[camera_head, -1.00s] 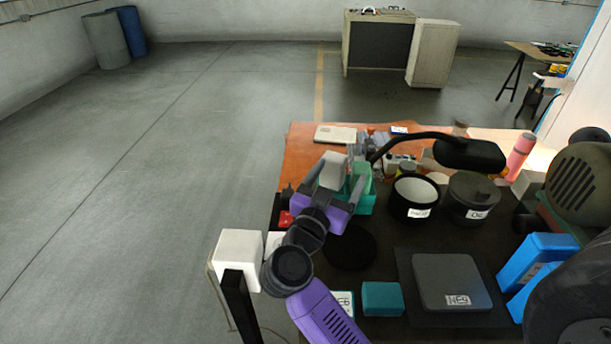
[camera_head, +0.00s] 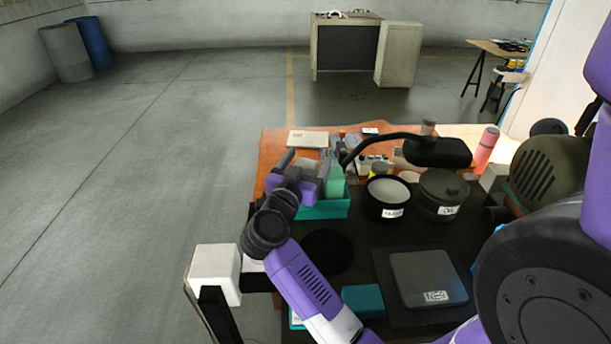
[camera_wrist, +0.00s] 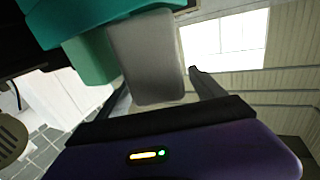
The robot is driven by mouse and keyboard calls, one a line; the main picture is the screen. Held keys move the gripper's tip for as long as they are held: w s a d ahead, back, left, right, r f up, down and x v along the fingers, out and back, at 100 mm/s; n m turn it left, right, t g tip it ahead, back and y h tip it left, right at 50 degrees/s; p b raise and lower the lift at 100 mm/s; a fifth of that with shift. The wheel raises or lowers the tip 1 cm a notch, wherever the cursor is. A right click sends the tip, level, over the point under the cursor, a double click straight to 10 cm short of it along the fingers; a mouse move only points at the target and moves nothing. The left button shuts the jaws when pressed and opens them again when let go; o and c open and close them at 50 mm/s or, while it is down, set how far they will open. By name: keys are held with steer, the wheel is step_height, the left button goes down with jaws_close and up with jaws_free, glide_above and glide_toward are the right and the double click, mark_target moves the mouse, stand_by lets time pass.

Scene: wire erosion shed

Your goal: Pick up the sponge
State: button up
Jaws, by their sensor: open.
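A pale grey block, which may be the sponge, stands at the teal bin (camera_head: 325,211) in the head view; the wrist view shows the block (camera_wrist: 147,60) close up, with the bin (camera_wrist: 85,20) behind it. My gripper (camera_head: 305,163) is over the left side of the bin. Its jaws are open, with one finger on each side of the block in the wrist view (camera_wrist: 160,88). I cannot tell whether either finger touches it. A green item (camera_head: 335,182) stands in the bin beside the block. No other sponge is clearly identifiable.
A black lamp (camera_head: 437,151) arches over the table right of the bin. A dark open pot (camera_head: 388,200) and a lidded pot (camera_head: 440,192) stand there. A teal block (camera_head: 362,301) and a grey scale (camera_head: 428,278) lie nearer. Floor at left is clear.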

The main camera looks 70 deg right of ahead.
steer(key=shift+d, duration=0.75)
steer(key=c, duration=1.5)
steer(key=shift+c, duration=0.2)
step_height(320, 180, up, 20)
steer(key=p, duration=0.2)
steer(key=f+n+t, duration=0.1)
steer(key=f+t, duration=0.1)
steer(key=f, duration=0.4)
steer(key=f+n+t+p, duration=0.1)
steer(key=f+n+t, duration=0.1)
steer(key=f, duration=0.5)
steer(key=w+f+n+t+y+p, duration=0.1)
steer(key=f+n+t, duration=0.1)
steer(key=f, duration=0.5)
steer(key=shift+w+a+f+t, duration=0.1)
steer(key=shift+a+f+t, duration=0.1)
steer(key=shift+t, duration=0.4)
steer(key=f+b, duration=0.1)
steer(key=b, duration=0.1)
steer(key=shift+f+b, duration=0.2)
steer(key=shift+b, duration=0.15)
